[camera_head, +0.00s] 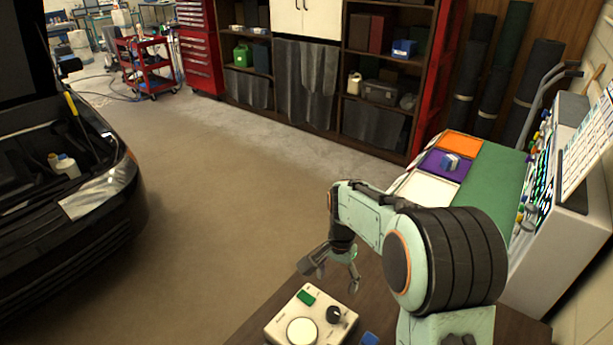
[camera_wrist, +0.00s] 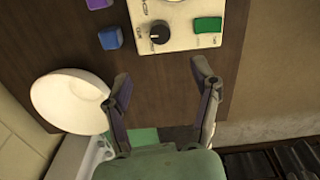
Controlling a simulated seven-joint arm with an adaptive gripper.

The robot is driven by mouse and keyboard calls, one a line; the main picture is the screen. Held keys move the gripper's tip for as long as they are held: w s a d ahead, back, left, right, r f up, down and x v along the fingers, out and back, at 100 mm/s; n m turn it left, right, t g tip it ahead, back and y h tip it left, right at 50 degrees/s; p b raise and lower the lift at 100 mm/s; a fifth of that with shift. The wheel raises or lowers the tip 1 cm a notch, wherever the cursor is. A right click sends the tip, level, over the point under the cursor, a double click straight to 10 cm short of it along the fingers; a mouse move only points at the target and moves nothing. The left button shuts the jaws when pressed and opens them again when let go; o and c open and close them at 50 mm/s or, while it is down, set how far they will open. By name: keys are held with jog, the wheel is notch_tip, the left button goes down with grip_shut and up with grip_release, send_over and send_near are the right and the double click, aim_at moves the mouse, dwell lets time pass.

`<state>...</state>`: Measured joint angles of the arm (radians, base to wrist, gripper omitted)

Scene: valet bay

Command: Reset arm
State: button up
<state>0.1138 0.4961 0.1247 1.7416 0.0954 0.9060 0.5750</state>
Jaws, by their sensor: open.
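My pale green arm reaches over the dark wooden table (camera_head: 262,325). My gripper (camera_head: 333,276) hangs fingers-down, open, with nothing between its fingers. In the wrist view my gripper (camera_wrist: 162,78) has its two dark fingers spread over bare wood. A cream control box (camera_head: 283,322) lies on the table close to the gripper, apart from it. The box has a green button (camera_head: 306,297), a black knob (camera_head: 334,314) and a round white part (camera_head: 301,331). In the wrist view the black knob (camera_wrist: 159,32) and green button (camera_wrist: 207,25) lie ahead of the fingertips.
A blue block (camera_wrist: 110,38) and a purple block (camera_wrist: 98,3) lie beside the box. A white round object (camera_wrist: 70,101) is left of my gripper. Orange (camera_head: 459,146), purple (camera_head: 434,163) and white (camera_head: 431,189) areas edge a green surface (camera_head: 495,180). A black car (camera_head: 70,205) stands left; open floor lies between.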

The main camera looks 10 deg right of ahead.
jog(key=s+a+r+n+t, duration=0.1)
jog(key=s+r+t, duration=0.1)
jog(key=s+r, duration=0.35)
jog(key=s+r+t, duration=0.1)
jog(key=s+r, duration=0.1)
jog(key=r, duration=0.6)
jog(key=s+a+f+n+g, duration=0.1)
jog(key=s+f+n, duration=0.1)
jog(key=s, duration=0.7)
jog(key=s+f+n+g, duration=0.2)
jog(key=s+n, duration=0.3)
jog(key=s, duration=0.5)
jog(key=shift+s+a+f+n+y, duration=0.15)
jog(key=shift+a+f+n+y, duration=0.2)
jog(key=shift+f, duration=0.45)
